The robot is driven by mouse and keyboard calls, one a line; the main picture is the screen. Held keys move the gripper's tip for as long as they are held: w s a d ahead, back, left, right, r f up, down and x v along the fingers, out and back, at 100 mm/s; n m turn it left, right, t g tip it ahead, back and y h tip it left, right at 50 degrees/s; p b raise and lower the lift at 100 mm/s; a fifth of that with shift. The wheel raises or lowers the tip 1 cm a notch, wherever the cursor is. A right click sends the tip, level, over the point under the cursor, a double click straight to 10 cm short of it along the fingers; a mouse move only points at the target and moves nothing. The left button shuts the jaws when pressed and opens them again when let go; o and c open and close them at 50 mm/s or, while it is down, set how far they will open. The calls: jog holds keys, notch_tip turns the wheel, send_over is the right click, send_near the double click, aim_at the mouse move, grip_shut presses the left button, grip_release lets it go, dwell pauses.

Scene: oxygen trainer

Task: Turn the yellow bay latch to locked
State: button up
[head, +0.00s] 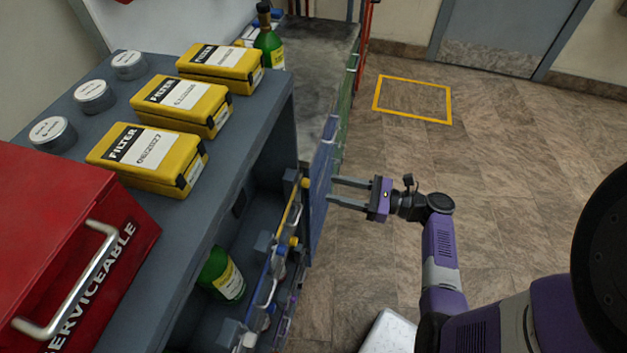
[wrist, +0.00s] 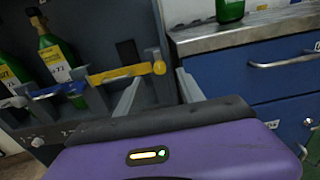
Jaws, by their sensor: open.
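The yellow bay latch (wrist: 120,75) is a flat bar in the wrist view. It lies nearly level, reaching left from a round yellow end (wrist: 159,67) by a grey post. In the head view the yellow bar (head: 291,212) runs along the cabinet's open front, partly hidden by a blue panel. My gripper (head: 332,191) is open, with its fingers pointing left at that panel. In the wrist view my gripper (wrist: 159,77) has its fingers apart, one below the bar and one right of its round end. I cannot tell whether either touches the latch.
A blue latch (wrist: 50,94) and labelled green bottles (wrist: 56,58) are left of the yellow latch. The blue panel (head: 321,190) stands out from the cabinet (head: 262,115) edge. A blue drawer unit (wrist: 235,65) is at right. Yellow filter boxes (head: 150,157) sit on top.

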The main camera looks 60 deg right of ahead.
aim_at(309, 183)
jog(key=p+x, duration=0.1)
jog(key=x, duration=0.5)
jog(key=shift+w+a, duration=0.1)
jog(key=shift+w, duration=0.15)
grip_shut()
